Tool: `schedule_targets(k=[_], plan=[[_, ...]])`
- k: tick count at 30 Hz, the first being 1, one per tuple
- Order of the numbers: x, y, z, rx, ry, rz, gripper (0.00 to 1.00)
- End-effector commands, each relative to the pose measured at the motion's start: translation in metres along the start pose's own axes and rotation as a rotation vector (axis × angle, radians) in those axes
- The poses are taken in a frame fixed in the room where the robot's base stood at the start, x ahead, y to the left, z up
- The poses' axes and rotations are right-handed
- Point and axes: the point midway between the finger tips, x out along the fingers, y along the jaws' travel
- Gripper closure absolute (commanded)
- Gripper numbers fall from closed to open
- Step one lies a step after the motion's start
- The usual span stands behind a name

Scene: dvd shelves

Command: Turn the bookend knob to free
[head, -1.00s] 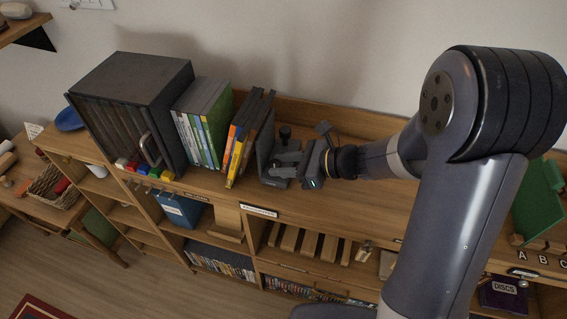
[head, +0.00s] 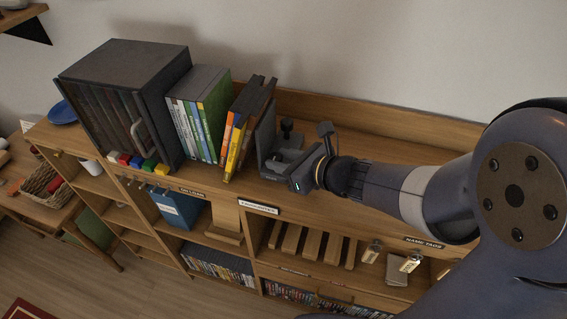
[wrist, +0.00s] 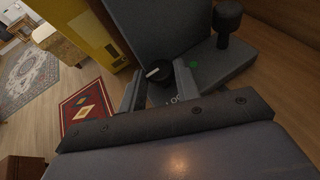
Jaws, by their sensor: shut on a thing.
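The dark grey bookend (head: 266,133) stands upright on the shelf top, to the right of the leaning cases. A black post with a round top (head: 287,124) rises from its base, and it also shows in the wrist view (wrist: 228,18). In the wrist view a round black knob (wrist: 160,71) with a white pointer line sits on the bookend's base. The line lies on the knob's left side. A green mark (wrist: 194,65) is to the knob's right, and partly hidden lettering is below it. My gripper (wrist: 158,88) is shut on the knob, one finger on each side.
Orange, yellow and dark cases (head: 238,130) lean beside the bookend's left. Upright cases (head: 200,115) and a large dark box (head: 125,90) stand farther left. The shelf top right of the bookend is clear behind my arm. A wall is close behind.

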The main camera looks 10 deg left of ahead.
Motion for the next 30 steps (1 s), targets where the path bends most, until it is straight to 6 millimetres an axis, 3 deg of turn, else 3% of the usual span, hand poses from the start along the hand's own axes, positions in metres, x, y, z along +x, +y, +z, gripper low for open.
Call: schedule_targets(k=[8,9,16,25,30], plan=[[0.0,0.0,0.001,0.002,0.0,-0.004,0.92],[0.0,0.0,0.001,0.002,0.0,-0.004,0.69],[0.0,0.0,0.001,0.002,0.0,-0.003,0.5],[-0.003,0.0,0.001,0.002,0.0,-0.003,0.49],[-0.021,-0.001,0.002,0.001,-0.002,-0.007,0.49]])
